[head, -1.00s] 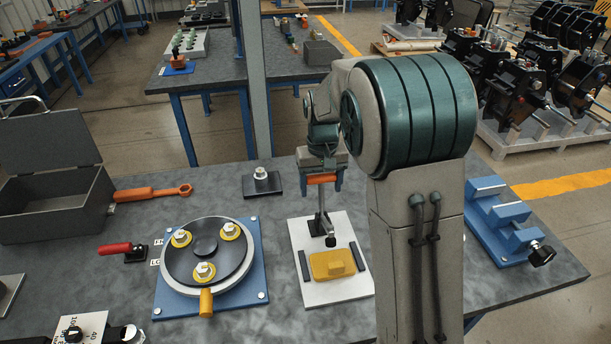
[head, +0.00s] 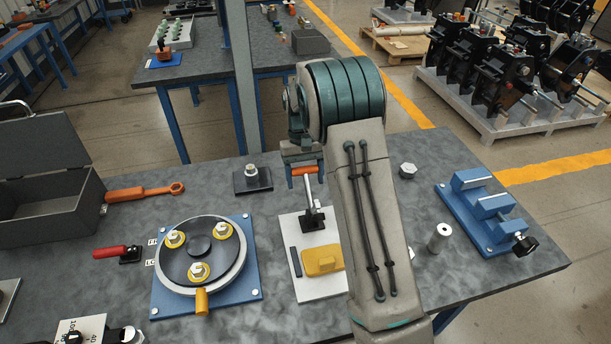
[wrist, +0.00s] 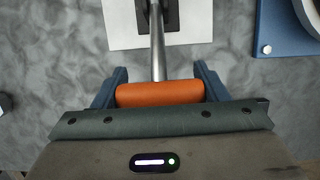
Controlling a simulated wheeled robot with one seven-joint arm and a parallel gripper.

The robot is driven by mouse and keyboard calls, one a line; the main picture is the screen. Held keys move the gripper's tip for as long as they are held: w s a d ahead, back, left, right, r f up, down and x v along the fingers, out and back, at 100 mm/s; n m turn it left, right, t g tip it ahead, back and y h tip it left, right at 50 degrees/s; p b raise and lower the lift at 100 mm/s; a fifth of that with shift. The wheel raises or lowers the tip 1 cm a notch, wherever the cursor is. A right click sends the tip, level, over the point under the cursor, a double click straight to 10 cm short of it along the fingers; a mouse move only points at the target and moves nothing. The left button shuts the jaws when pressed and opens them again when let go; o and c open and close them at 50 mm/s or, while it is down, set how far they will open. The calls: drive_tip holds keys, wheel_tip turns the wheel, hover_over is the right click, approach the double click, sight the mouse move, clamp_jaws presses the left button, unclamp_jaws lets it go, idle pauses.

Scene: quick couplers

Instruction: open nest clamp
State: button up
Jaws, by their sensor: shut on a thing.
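The nest clamp stands on a white plate (head: 316,290), with a metal lever and an orange handle (head: 304,170). Its black base (head: 313,218) sits behind a yellow block (head: 323,261) on the same plate. My gripper (head: 303,176) is shut on the orange handle; in the wrist view its blue fingers stand on both sides of the handle (wrist: 160,93). The metal lever (wrist: 157,45) runs from the handle to the black base. The lever leans toward the back of the table, away from the yellow block, whose top is clear. My arm hides the plate's right side.
A blue plate with a round fixture (head: 203,254) lies left of the clamp plate. A black block with a bolt (head: 252,179) stands behind it. A blue vise (head: 487,214), a metal cylinder (head: 439,238) and a nut (head: 407,170) are on the right. An orange wrench (head: 146,192) lies left.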

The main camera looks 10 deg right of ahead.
drive_tip(key=shift+f, duration=0.6)
idle(1.1)
drive_tip(key=o, duration=1.4)
drive_tip(key=shift+r, duration=0.15)
drive_tip(key=b+v, duration=0.1)
drive_tip(key=v, duration=1.2)
drive_tip(key=shift+w+r, duration=0.2)
drive_tip(key=shift+r, duration=0.15)
